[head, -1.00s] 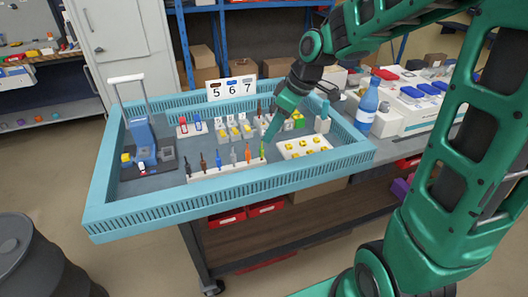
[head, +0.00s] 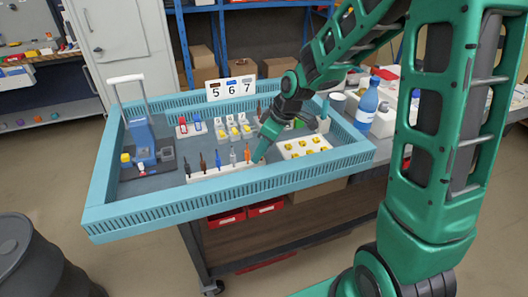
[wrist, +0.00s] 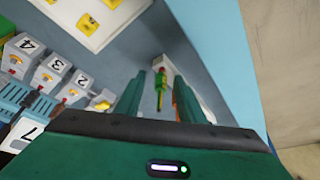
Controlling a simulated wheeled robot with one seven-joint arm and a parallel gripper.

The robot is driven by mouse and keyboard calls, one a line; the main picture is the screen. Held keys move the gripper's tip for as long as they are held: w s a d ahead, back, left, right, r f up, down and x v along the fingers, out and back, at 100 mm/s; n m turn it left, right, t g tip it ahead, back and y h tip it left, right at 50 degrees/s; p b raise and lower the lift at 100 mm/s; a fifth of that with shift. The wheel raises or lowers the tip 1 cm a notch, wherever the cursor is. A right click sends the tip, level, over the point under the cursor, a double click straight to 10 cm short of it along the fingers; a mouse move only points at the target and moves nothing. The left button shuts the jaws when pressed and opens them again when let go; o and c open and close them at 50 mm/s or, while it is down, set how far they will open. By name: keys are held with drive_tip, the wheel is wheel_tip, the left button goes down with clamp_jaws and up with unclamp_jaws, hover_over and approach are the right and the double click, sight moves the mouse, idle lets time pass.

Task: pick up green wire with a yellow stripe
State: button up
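The green wire with yellow (wrist: 161,88) shows in the wrist view between my two fingers, at the end of a white rack (wrist: 177,72). My gripper (wrist: 158,80) is open, with a finger on each side of this wire and gaps showing. In the head view my gripper (head: 258,157) is at the right end of the white rack (head: 222,174) and hides the green wire. An orange wire (head: 247,153) stands just left of it in the rack; part of it shows beside the right finger in the wrist view (wrist: 175,104).
The blue tray wall (head: 240,181) runs close in front of the rack. A white block with yellow pieces (head: 303,147) lies to the right. Numbered grey socket boxes (wrist: 47,72) stand behind. Several other wires fill the rack's left part.

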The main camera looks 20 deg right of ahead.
clamp_jaws()
drive_tip(key=shift+r, duration=0.1)
